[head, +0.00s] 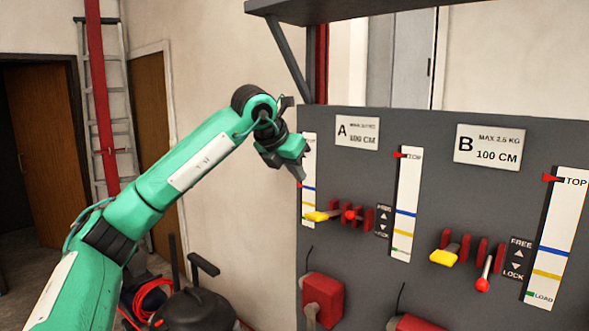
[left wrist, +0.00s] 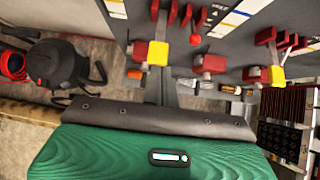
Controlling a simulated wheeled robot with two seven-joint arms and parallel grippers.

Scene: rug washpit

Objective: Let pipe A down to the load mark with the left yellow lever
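The left yellow lever (head: 318,215) sits low on the panel under the A sign (head: 357,133). It also shows in the left wrist view (left wrist: 158,53). A red-knobbed lever (head: 349,215) stands beside it among red plates. The A scale (head: 406,205) has its red pointer (head: 400,155) near TOP; blue, yellow and green marks lie below. Another scale (head: 308,195) is partly hidden by my left gripper. My left gripper (head: 299,173) is above and left of the yellow lever, apart from it. Its fingers look close together and empty. My right gripper is not in view.
The B sign (head: 490,145), its yellow lever (head: 444,255) and its scale (head: 557,240) are to the right. A red box (head: 322,297) juts out under the A levers. A black vacuum (head: 193,308) stands on the floor at lower left.

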